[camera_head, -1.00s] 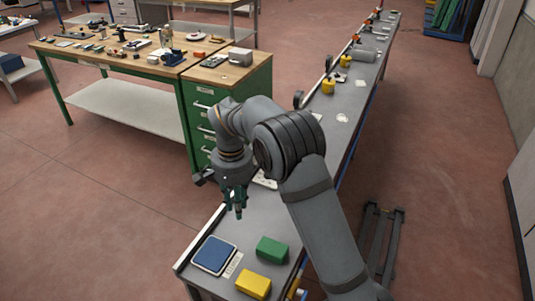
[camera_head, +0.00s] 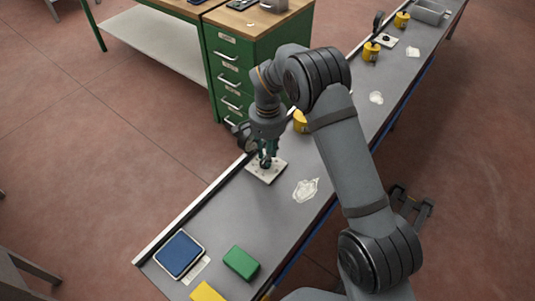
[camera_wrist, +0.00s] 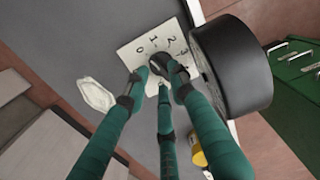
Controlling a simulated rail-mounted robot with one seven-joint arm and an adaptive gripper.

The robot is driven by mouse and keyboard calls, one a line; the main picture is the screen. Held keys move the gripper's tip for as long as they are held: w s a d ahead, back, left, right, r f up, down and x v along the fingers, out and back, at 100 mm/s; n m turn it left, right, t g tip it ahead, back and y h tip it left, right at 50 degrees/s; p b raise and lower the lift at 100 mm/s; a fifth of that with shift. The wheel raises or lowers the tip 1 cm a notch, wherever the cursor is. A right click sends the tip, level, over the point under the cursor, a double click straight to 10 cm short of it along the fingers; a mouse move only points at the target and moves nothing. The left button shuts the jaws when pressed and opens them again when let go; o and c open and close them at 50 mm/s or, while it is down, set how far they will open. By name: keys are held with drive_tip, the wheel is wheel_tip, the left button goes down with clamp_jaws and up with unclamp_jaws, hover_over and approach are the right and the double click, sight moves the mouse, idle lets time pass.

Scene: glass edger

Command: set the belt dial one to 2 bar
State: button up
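The belt dial is a dark knob (camera_wrist: 160,65) on a white plate (camera_wrist: 145,47) with the numbers 0, 1, 2 and 3 along its far side. In the head view the plate (camera_head: 278,168) lies on the grey bench, partly hidden under my gripper (camera_head: 266,161). In the wrist view my gripper (camera_wrist: 160,84) has its green fingers spread around the near side of the knob, with a gap between the tips. I cannot tell whether any finger touches the knob. Which number the knob points at is not clear.
A black round disc (camera_wrist: 232,65) stands close beside the plate. A translucent whitish piece (camera_wrist: 97,95) lies on the bench. A blue pad (camera_head: 179,254), a green block (camera_head: 241,262) and a yellow block (camera_head: 207,292) lie at the near end. A green drawer cabinet (camera_head: 232,70) stands behind.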

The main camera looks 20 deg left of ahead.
drive_tip(key=shift+s+a+f, duration=0.2)
drive_tip(key=shift+s+f, duration=0.1)
drive_tip(key=shift+f, duration=0.25)
drive_tip(key=shift+w+d+f, duration=0.1)
drive_tip(key=shift+w, duration=0.05)
drive_tip(key=shift+c, duration=0.4)
clamp_jaws()
